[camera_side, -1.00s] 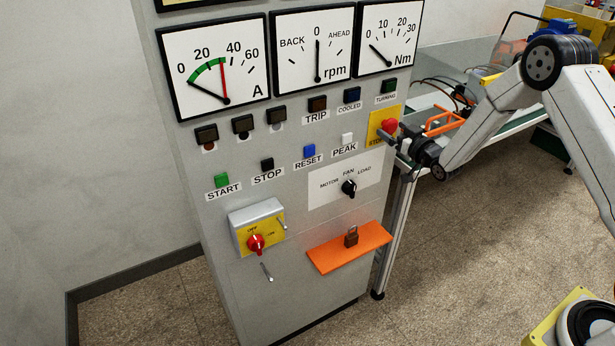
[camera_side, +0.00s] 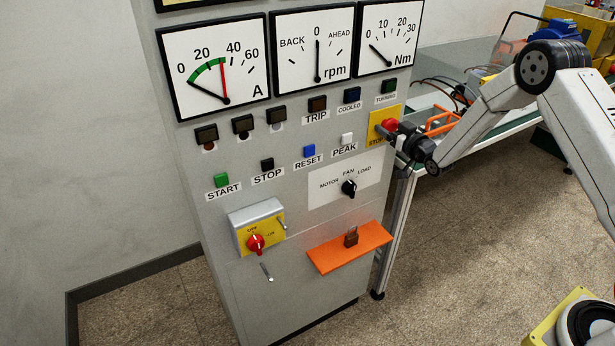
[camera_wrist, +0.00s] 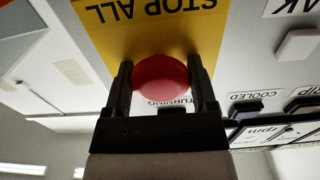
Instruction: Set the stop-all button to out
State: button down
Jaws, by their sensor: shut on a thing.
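The stop-all button is a red mushroom head (camera_side: 389,125) on a yellow plate (camera_side: 376,137) at the right edge of the grey panel. In the wrist view the red button (camera_wrist: 160,76) shows in front of the yellow plate (camera_wrist: 112,32), which reads STOP ALL upside down. My gripper (camera_wrist: 161,80) has one finger on each side of the button and is shut on it. In the side view my gripper (camera_side: 391,140) is at the button and partly covers the plate. Whether the button is pushed in or out I cannot tell.
Below the button are a MOTOR/FAN/LOAD selector (camera_side: 349,188), an orange shelf (camera_side: 349,249) with a padlock, and a red rotary switch (camera_side: 256,244). START (camera_side: 222,180), STOP and RESET buttons lie to the left. A bench (camera_side: 470,120) stands behind my arm.

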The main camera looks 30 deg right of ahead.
jog(key=shift+s+f, duration=0.1)
jog(key=shift+s, duration=0.7)
grip_release()
jog(key=shift+s, duration=0.1)
jog(key=s, duration=0.7)
jog(key=shift+s, duration=0.35)
jog(key=s+a+r+g, duration=0.1)
jog(key=s+a+g, duration=0.5)
jog(key=s, duration=0.6)
jog(key=s+a+r+g, duration=0.1)
jog(key=s+a+g, duration=0.5)
jog(key=s+g, duration=0.3)
jog(key=s, duration=0.2)
jog(key=shift+s+a, duration=0.25)
jog(key=shift+s, duration=0.1)
